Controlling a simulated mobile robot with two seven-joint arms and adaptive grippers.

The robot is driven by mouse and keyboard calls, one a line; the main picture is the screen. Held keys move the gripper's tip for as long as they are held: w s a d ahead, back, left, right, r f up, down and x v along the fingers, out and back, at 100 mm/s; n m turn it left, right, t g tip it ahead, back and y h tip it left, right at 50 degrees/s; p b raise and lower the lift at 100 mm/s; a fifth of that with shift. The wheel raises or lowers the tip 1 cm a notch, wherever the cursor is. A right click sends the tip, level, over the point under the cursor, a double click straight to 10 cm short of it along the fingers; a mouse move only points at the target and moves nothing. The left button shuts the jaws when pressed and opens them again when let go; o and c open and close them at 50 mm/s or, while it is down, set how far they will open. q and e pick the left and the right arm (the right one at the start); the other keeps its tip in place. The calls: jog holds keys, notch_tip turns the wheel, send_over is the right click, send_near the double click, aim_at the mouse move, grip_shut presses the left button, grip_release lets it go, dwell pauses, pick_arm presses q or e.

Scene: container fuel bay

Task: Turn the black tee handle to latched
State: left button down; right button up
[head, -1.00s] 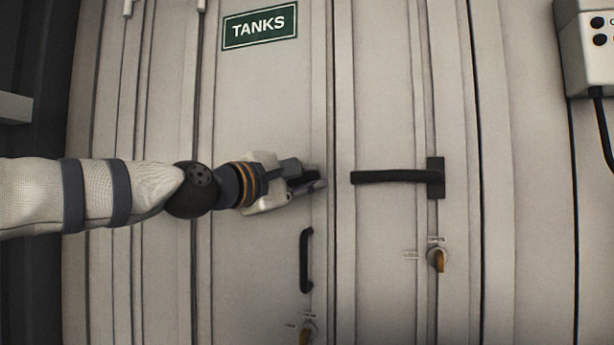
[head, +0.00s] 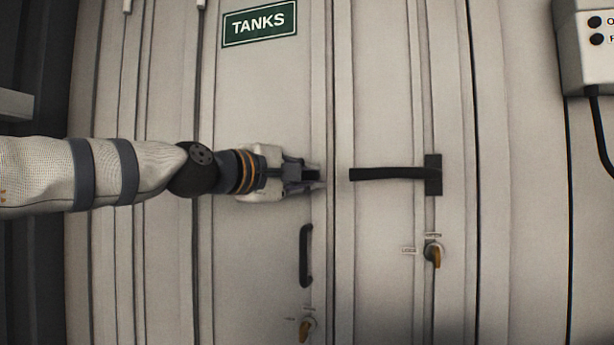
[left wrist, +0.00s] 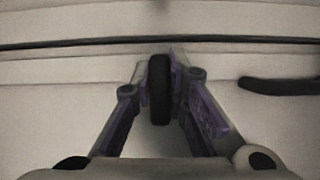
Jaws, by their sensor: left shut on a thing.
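The black tee handle (left wrist: 159,90) shows between the fingers in the left wrist view, its long side running up and down that picture. My left gripper (head: 312,181) is shut on it, one finger on each side; the gripper (left wrist: 160,70) also shows in the wrist view. In the head view the gripper is against the left door (head: 262,110), just left of the door seam, and hides most or all of the tee handle. Any latch marks by the handle are not readable. My right gripper is in neither view.
A black vertical pull handle (head: 305,255) is just below the gripper. A long black lever (head: 390,174) lies level on the right door. A green TANKS sign (head: 259,23) is above; a grey control box (head: 585,45) is far right.

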pick_arm(q)
jog(key=c, duration=1.6)
grip_release()
jog(key=shift+o, duration=0.2)
jog(key=v, duration=1.2)
jog(key=shift+w, duration=0.1)
